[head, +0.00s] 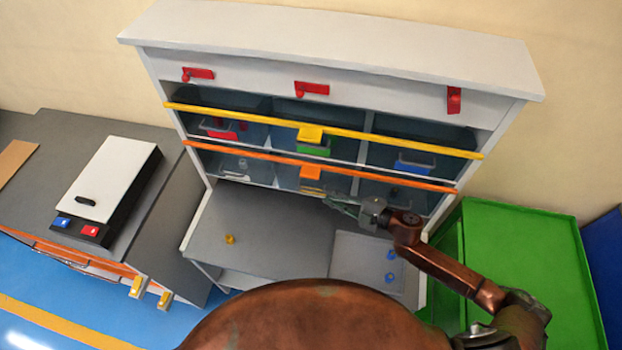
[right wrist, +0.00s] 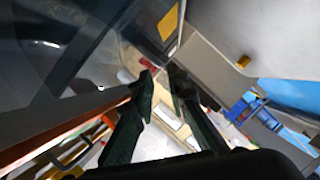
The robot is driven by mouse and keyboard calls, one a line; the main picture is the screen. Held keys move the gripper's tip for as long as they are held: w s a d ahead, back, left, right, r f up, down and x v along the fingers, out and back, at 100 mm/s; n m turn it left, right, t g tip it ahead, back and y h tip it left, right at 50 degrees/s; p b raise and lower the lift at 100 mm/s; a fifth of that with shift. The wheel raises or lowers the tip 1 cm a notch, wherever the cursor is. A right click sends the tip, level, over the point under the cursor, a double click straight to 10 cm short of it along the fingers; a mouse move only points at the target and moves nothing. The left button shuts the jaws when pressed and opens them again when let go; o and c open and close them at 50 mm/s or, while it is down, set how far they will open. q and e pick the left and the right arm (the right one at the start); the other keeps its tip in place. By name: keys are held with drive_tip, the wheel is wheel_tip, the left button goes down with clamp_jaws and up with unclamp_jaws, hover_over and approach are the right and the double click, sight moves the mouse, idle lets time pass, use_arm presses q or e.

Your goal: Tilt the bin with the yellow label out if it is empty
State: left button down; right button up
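The bin with the yellow label (head: 312,187) appears to be the middle one in the lower row of the rack, behind the orange bar; its inside is hidden. A yellow label on a dark bin shows in the right wrist view (right wrist: 168,22). My right gripper (head: 338,203) is just in front of and below the lower middle bin, pointing left. In the right wrist view its two fingers (right wrist: 162,78) stand apart with nothing clear between them. I cannot tell whether it touches the bin. My left gripper is out of view.
A yellow bar (head: 390,142) and an orange bar (head: 240,153) cross the bin rows. Upper bins have red, green and blue labels. Three red levers (head: 312,88) sit above. The grey worktop (head: 270,225) holds a small yellow piece and blue pieces. A green cabinet (head: 520,240) stands right.

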sight(312, 190)
drive_tip(key=x, duration=0.7)
drive_tip(key=shift+w+a, duration=0.15)
drive_tip(key=shift+a, duration=0.25)
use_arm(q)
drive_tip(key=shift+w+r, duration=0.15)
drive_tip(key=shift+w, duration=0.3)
use_arm(e)
clamp_jaws()
